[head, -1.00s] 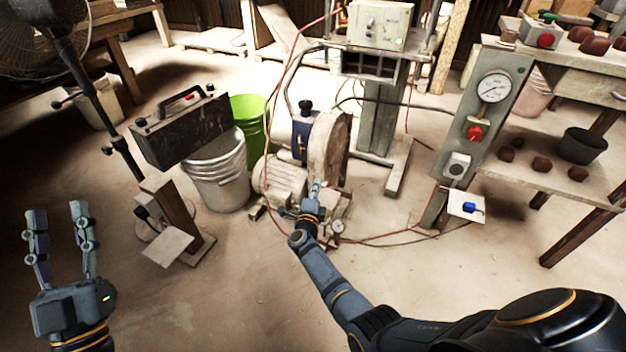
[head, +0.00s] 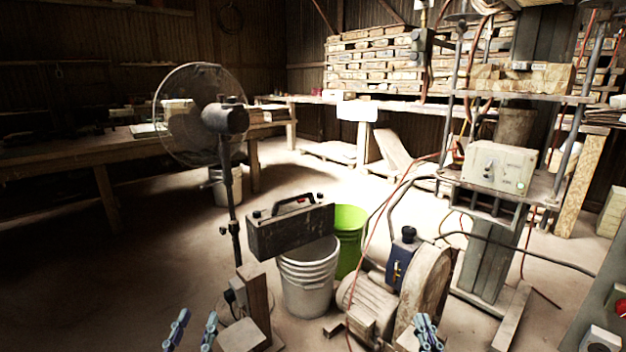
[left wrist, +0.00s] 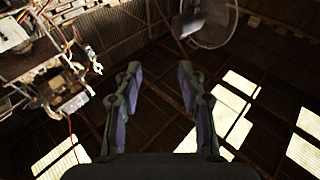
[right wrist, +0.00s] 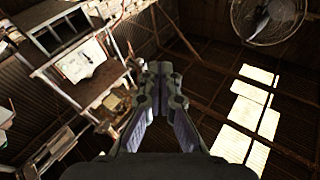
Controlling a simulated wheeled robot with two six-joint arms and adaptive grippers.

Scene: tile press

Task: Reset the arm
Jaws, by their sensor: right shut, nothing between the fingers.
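My left gripper (head: 194,330) is at the bottom edge of the head view, with its two fingers apart and nothing between them. The left wrist view (left wrist: 157,75) also shows its fingers wide apart and empty. My right gripper (head: 427,332) is at the bottom right of centre, in front of the pump unit's round wheel housing (head: 424,285) in the picture. Whether it touches the housing cannot be told. In the right wrist view (right wrist: 160,70) its fingertips meet with nothing held. Both wrist views look up towards the roof. Most of both arms is out of the head view.
A pedestal fan (head: 224,118), a dark box (head: 290,232), a white bucket (head: 309,285) and a green bucket (head: 350,228) stand near the middle. The press frame with its grey control box (head: 498,166) is at the right. Open floor lies at the left.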

